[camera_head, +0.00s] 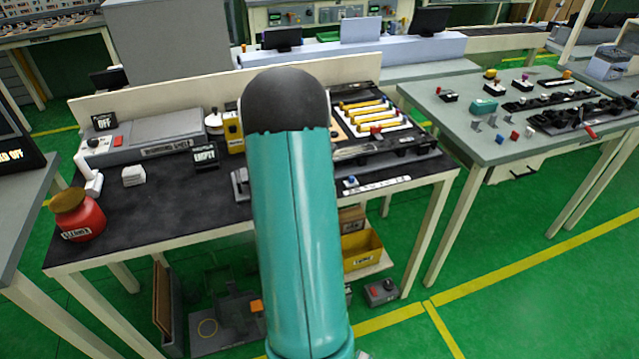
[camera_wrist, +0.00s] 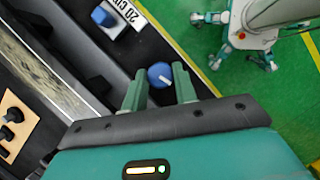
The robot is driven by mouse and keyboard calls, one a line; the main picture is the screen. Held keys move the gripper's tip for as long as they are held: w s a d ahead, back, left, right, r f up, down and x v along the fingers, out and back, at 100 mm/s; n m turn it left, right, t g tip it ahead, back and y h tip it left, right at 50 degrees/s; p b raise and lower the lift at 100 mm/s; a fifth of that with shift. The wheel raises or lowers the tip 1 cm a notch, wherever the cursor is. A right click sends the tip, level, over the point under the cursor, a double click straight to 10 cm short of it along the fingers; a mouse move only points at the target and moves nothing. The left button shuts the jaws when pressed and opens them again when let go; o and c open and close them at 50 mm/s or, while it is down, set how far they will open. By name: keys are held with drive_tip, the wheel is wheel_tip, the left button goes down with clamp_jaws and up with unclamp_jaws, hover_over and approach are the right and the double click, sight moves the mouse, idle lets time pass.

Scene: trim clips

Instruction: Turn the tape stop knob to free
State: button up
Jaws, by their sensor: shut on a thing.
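The tape stop knob (camera_wrist: 160,75) is a round blue knob with a pale pointer line, on the dark front edge of the bench. In the wrist view my gripper (camera_wrist: 159,79) has its two green fingers on either side of this knob, shut on it. In the head view my teal arm hides the gripper and this knob. A second blue knob (camera_wrist: 103,17) sits farther along the same edge beside a white label strip; it also shows in the head view (camera_head: 351,181). I cannot read the knob's setting marks.
The dark bench (camera_head: 150,215) carries a red jar (camera_head: 77,217), a grey sealer (camera_head: 150,138) and a rack of yellow bars (camera_head: 372,115). A second bench (camera_head: 455,115) with small parts stands at right. Green floor is open in front at right.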

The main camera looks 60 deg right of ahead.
drive_tip(key=m+y, duration=0.1)
drive_tip(key=m, duration=0.2)
drive_tip(key=m+y, duration=0.1)
drive_tip(key=m, duration=0.2)
drive_tip(key=shift+w+d, duration=0.1)
drive_tip(key=shift+d, duration=0.1)
drive_tip(key=m+y, duration=0.1)
drive_tip(key=m, duration=0.2)
drive_tip(key=m+t+y, duration=0.1)
drive_tip(key=m, duration=0.1)
drive_tip(key=shift+d+m, duration=0.1)
drive_tip(key=shift+m, duration=0.3)
drive_tip(key=m, duration=0.1)
drive_tip(key=m+t, duration=0.1)
drive_tip(key=m, duration=0.1)
drive_tip(key=m+y, duration=0.1)
drive_tip(key=shift+s+d+m+t, duration=0.1)
drive_tip(key=shift+s+m+t, duration=0.15)
drive_tip(key=shift+m+t, duration=0.05)
drive_tip(key=shift+s+m+t, duration=0.1)
drive_tip(key=shift+m+t, duration=0.7)
drive_tip(key=shift+m, duration=1.3)
drive_tip(key=o, duration=0.7)
